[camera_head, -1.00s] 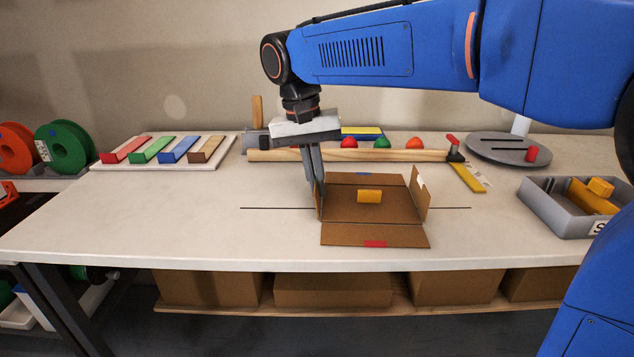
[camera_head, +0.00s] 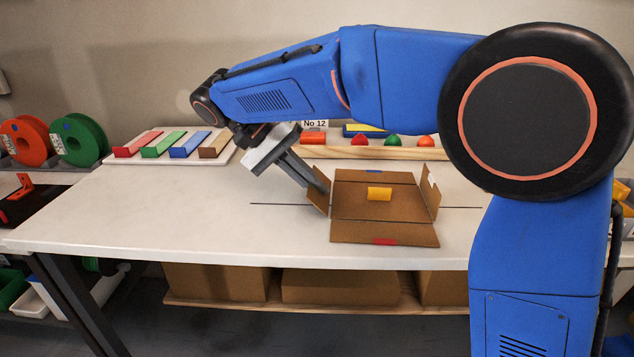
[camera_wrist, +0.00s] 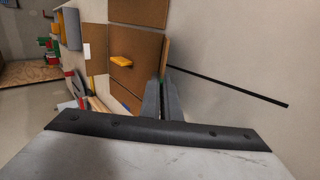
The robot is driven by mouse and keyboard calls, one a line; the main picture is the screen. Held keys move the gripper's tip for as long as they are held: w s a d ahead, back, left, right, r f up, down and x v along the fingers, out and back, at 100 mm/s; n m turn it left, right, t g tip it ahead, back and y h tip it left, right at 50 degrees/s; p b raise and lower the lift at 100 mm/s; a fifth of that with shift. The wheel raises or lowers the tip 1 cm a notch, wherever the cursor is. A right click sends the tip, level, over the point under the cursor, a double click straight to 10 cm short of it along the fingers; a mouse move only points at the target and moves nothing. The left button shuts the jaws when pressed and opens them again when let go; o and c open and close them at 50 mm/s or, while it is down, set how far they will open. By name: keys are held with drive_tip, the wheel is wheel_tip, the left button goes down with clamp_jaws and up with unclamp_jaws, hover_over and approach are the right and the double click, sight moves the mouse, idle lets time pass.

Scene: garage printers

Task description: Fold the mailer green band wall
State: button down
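The brown cardboard mailer (camera_head: 350,205) lies open on the bench. Its left wall (camera_head: 318,203) leans outward to the left, and a small bit of green shows on this wall in the wrist view (camera_wrist: 163,72). My gripper (camera_head: 322,186) is at that wall, tilted with its fingers pointing down and right. In the wrist view the fingers (camera_wrist: 162,82) close on either side of the wall's edge. The mailer's right wall (camera_head: 431,190) stands up with a white label. The front wall with a red band (camera_head: 385,241) lies flat. The back wall (camera_head: 375,177) is low or flat.
A yellow piece (camera_head: 379,194) lies on the mailer's floor. A rack of coloured strips (camera_head: 170,147) stands at back left. Coloured pieces (camera_head: 392,141) sit behind a wooden rail (camera_head: 375,153). The bench left and front of the mailer is clear.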

drive_tip(key=shift+a+f+h, duration=0.15)
drive_tip(key=shift+h, duration=0.15)
idle(0.4)
drive_tip(key=c, duration=2)
unclamp_jaws()
